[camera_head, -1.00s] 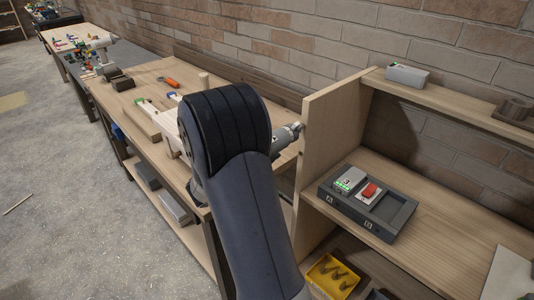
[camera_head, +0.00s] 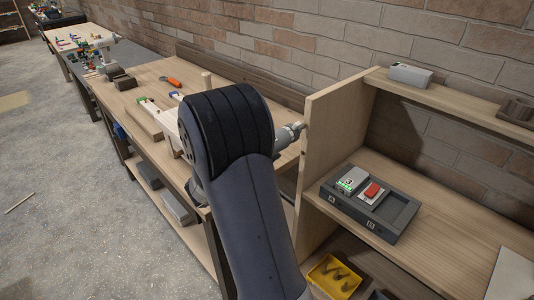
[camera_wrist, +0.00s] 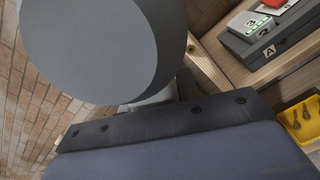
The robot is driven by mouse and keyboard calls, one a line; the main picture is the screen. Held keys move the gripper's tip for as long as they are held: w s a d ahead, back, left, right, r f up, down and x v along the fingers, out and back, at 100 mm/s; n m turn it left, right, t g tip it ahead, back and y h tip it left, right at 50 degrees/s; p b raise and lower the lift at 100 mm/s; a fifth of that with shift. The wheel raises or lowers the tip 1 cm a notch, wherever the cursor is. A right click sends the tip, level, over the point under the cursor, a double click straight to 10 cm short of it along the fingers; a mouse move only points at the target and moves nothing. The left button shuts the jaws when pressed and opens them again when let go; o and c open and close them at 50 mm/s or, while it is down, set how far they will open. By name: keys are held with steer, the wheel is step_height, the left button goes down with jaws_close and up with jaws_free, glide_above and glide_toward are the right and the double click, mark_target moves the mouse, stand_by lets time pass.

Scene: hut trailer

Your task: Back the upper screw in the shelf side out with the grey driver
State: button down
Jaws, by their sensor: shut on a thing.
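The grey driver (camera_head: 288,135) points at the shelf side (camera_head: 332,118) in the head view, its tip at or very near the front part of the panel. In the wrist view the driver (camera_wrist: 90,45) is a large grey cylinder filling the upper left. My gripper (camera_wrist: 165,97) is shut on it; the fingers are mostly hidden by the driver, and my arm hides them in the head view. The shelf side shows in the wrist view as a wooden strip (camera_wrist: 208,68). A small round mark (camera_wrist: 191,48) there may be a screw; the upper screw cannot be made out clearly.
A dark tray (camera_head: 340,208) with a grey box and a red-topped piece sits on the shelf. A yellow bin (camera_head: 331,278) stands below. A grey box (camera_head: 404,75) is on the top shelf. The workbench (camera_head: 150,80) with an orange-handled tool (camera_head: 171,81) lies left.

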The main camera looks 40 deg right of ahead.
steer(key=shift+a+r, duration=0.1)
steer(key=shift+a, duration=0.05)
stand_by(0.6)
steer(key=shift+d+b, duration=0.2)
steer(key=shift+b, duration=0.15)
steer(key=shift+a, duration=0.1)
stand_by(0.7)
steer(key=shift+s+a, duration=0.15)
steer(key=shift+a, duration=1.25)
steer(key=s+a+b, duration=0.1)
steer(key=s+a, duration=0.2)
steer(key=s, duration=0.4)
steer(key=shift+a, duration=0.2)
